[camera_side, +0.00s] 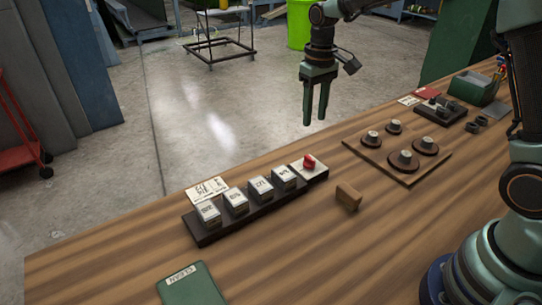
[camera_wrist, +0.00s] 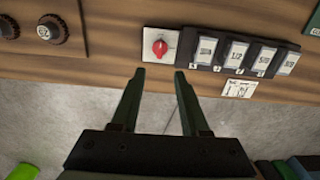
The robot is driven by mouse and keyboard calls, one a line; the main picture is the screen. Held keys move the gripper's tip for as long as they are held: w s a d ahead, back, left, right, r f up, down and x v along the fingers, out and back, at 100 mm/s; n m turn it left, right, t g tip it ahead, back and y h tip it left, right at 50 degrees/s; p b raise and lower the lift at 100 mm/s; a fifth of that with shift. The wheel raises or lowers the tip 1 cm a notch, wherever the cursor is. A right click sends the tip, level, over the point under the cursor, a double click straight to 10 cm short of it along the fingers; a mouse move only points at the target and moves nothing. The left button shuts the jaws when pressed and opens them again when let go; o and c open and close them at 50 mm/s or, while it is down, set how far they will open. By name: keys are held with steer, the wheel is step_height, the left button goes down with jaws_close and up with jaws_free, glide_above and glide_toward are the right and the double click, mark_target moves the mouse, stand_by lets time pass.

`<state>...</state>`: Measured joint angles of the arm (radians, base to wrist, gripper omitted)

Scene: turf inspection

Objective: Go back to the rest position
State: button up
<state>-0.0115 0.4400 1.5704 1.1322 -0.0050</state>
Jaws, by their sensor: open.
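My gripper (camera_side: 316,112) is open and empty, raised in the air past the far edge of the wooden table (camera_side: 120,245). Its two fingers point down and are apart, touching nothing. In the wrist view my gripper (camera_wrist: 158,75) shows both fingers spread, with the table edge and grey floor beyond them. No object is between the fingers.
A dark strip (camera_side: 245,218) with several numbered white blocks stands near the table's far edge, with a red knob (camera_side: 309,161) at its right end. A wooden board (camera_side: 372,158) carries several round knobs. A small brown block (camera_side: 348,196) and a green "CLEAN" item (camera_side: 191,287) lie nearer.

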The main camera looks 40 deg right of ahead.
steer(key=s+r+t, duration=0.2)
steer(key=s+r, duration=0.2)
steer(key=s, duration=0.4)
steer(key=s+r+t, duration=0.3)
steer(key=s+r, duration=0.1)
steer(key=s, duration=0.5)
steer(key=shift+d+r+t, duration=0.15)
steer(key=shift+d+t, duration=0.1)
steer(key=shift+t, duration=0.05)
